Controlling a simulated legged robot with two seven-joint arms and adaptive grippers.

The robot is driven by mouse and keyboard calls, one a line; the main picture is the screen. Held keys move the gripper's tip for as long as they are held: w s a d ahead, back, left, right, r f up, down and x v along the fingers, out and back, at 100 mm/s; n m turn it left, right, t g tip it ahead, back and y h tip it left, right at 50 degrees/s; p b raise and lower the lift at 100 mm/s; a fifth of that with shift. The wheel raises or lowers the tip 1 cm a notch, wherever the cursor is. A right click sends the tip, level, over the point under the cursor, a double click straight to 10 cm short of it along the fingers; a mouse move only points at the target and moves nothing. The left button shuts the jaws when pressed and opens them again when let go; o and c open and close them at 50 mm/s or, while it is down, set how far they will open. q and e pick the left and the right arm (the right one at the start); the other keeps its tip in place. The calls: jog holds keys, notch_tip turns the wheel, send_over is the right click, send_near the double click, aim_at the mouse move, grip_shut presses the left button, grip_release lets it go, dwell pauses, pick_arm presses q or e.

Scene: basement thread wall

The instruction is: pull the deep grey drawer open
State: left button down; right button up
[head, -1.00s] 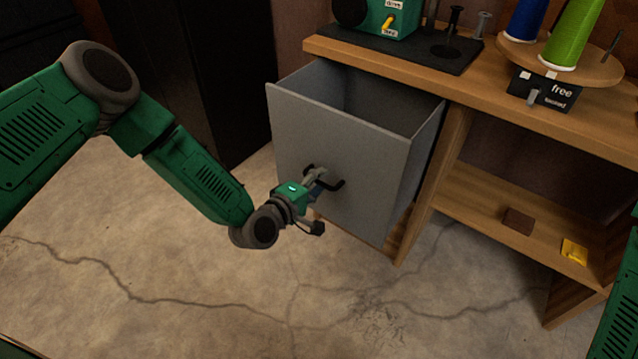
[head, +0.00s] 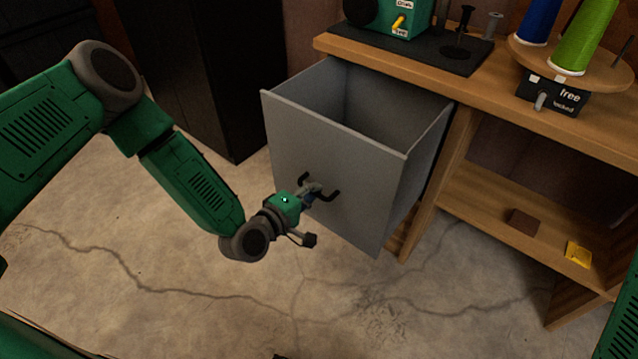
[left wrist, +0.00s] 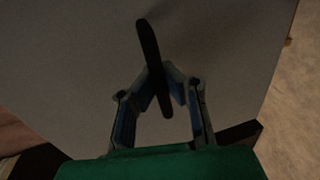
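The deep grey drawer (head: 335,170) stands well out from the wooden bench, with its inside showing from above as empty where I can see. Its black bar handle (head: 333,195) is on the front panel. My left gripper (head: 315,190) is at the handle. In the left wrist view, the two fingers (left wrist: 158,82) close in on either side of the dark handle bar (left wrist: 149,45), which runs between their tips. The grey front panel (left wrist: 80,60) fills most of that view. My right gripper is out of view; only a bit of green arm shows at the right edge.
The wooden bench (head: 480,92) carries a green machine (head: 385,18) on a dark mat and a round stand with blue and green thread cones (head: 585,38). A lower shelf (head: 480,205) holds a brown block and a yellow piece. The cracked floor (head: 180,290) before the drawer is clear.

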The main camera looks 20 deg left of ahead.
pick_arm(q)
jog(key=shift+f, duration=0.15)
jog(key=c, duration=1.6)
grip_release()
jog(key=shift+s, duration=0.1)
jog(key=v, duration=1.1)
jog(key=shift+s+a, duration=0.2)
jog(key=shift+s, duration=0.15)
jog(key=shift+d, duration=0.1)
